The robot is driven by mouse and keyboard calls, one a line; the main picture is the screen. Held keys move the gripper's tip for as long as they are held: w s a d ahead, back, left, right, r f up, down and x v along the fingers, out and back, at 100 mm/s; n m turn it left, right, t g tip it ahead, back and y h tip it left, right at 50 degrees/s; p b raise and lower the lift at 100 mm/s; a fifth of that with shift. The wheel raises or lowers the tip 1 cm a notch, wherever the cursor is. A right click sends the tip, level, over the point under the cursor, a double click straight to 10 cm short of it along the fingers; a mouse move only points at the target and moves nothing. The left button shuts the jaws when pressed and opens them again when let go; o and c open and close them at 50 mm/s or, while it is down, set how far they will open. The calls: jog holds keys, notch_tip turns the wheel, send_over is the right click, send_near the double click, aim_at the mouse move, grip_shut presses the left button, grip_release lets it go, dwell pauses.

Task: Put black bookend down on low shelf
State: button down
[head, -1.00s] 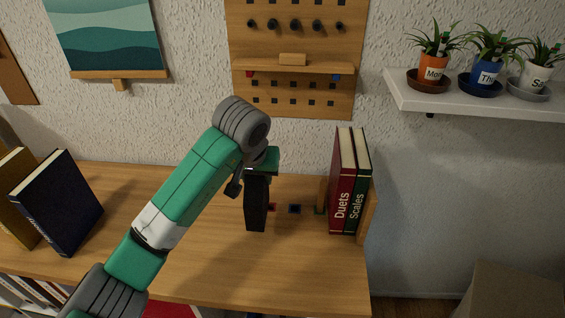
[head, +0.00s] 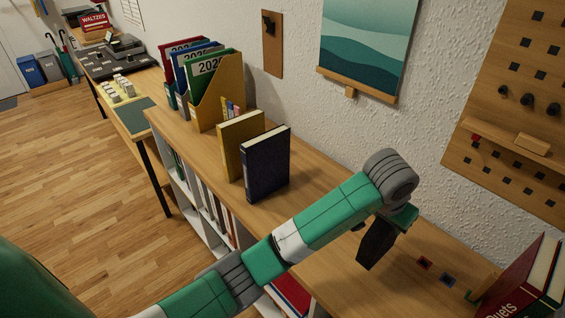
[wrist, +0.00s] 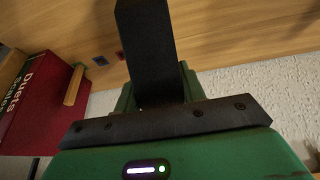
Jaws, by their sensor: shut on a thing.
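My gripper (head: 403,214) is shut on the black bookend (head: 377,244). The bookend hangs below it as a dark slab over the wooden top of the low shelf (head: 312,182). I cannot tell whether its lower end touches the wood. In the wrist view the bookend (wrist: 147,50) sticks out from between the green and black jaws of my gripper (wrist: 160,97), partly hidden by them. A navy book (head: 265,163) and a mustard book (head: 240,147) stand on the shelf top, left of my gripper.
Red Duets book (head: 515,285) stands at the right, with a red square (head: 424,263) and a blue square (head: 447,279) between it and the bookend. Magazine files (head: 212,95) stand at the far left end. A pegboard (head: 510,100) and a painting (head: 368,45) hang behind.

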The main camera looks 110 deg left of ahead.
jog(key=s+d+p, duration=0.1)
jog(key=s+p, duration=0.5)
jog(key=s, duration=0.1)
jog(key=shift+s+d+r+p, duration=0.3)
jog(key=shift+r+p, duration=0.1)
jog(key=shift+r, duration=0.05)
jog(key=w+a+f+b, duration=0.1)
jog(key=w+a+f, duration=0.1)
jog(key=a, duration=0.5)
jog(key=w+a+f+b, duration=0.2)
jog(key=w+a+f, duration=0.1)
jog(key=a, duration=0.5)
jog(key=shift+w, duration=0.2)
